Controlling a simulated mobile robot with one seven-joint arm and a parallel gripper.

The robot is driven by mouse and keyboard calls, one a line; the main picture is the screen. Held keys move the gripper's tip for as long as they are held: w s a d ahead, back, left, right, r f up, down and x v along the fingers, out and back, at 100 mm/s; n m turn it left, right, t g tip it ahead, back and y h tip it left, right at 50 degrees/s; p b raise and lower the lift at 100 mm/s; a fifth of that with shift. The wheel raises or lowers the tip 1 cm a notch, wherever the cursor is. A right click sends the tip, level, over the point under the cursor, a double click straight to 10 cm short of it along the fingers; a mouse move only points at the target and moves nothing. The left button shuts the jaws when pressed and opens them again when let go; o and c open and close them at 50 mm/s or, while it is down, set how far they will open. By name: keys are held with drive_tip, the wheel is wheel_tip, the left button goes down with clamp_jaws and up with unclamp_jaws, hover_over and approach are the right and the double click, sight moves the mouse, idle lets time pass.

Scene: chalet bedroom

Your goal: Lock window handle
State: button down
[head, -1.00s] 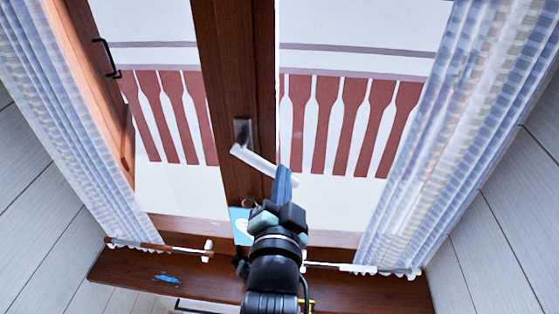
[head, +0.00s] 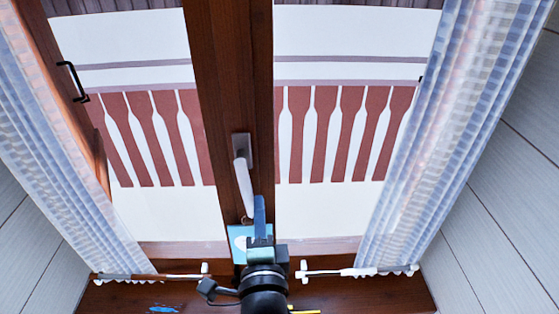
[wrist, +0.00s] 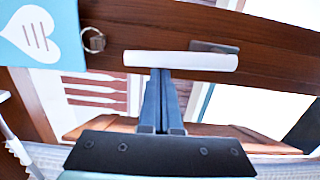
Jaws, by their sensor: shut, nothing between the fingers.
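The white window handle (head: 244,186) hangs from a dark mounting plate (head: 240,145) on the brown centre post (head: 225,70) of the window. In the head view it points nearly straight down, tilted slightly to the right. My gripper (head: 259,204) is shut and empty, with its blue fingertips at the right side of the handle's lower end. In the wrist view the handle (wrist: 180,61) lies across the picture, and the shut fingers (wrist: 156,78) reach its edge, touching or very close.
A blue card with a white heart (head: 238,240) hangs on the post below the handle. Sheer curtains hang at the left (head: 60,130) and right (head: 430,130). A brown sill (head: 350,293) runs below, with curtain rods just above it.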

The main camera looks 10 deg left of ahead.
drive_tip(key=shift+s+a+m, duration=0.1)
drive_tip(key=shift+a+m, duration=0.15)
drive_tip(key=shift+m, duration=0.25)
drive_tip(key=shift+f, duration=0.1)
idle(0.3)
